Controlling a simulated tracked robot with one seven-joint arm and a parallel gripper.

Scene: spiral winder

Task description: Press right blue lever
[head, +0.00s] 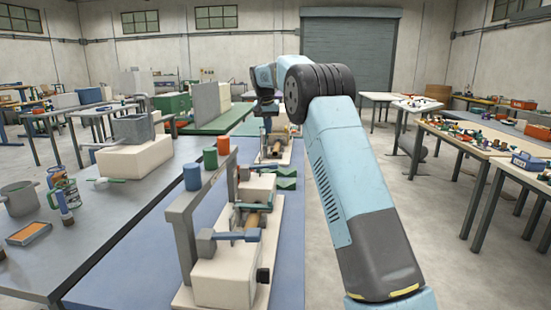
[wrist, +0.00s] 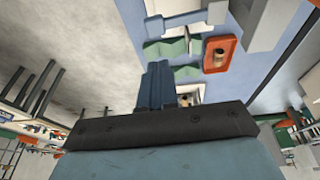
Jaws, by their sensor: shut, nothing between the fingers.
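In the head view the near winder (head: 225,278) is a cream block with a grey frame and a brownish roller. A blue-grey bar (head: 228,236) with blocky ends lies across it; I cannot tell whether its right end is the right blue lever. My gripper (head: 268,110) is beyond the near winder, at the end of my arm, small and partly hidden. A second machine (head: 272,158) stands below it. In the wrist view my gripper's dark blue fingers (wrist: 157,82) are together and empty. They point toward a blue mat with green zigzag pieces (wrist: 165,47). Contact with any lever cannot be made out.
An orange tray (wrist: 219,54) holds a roll in the wrist view. A cluttered table (head: 470,140) stands right, beyond open floor.

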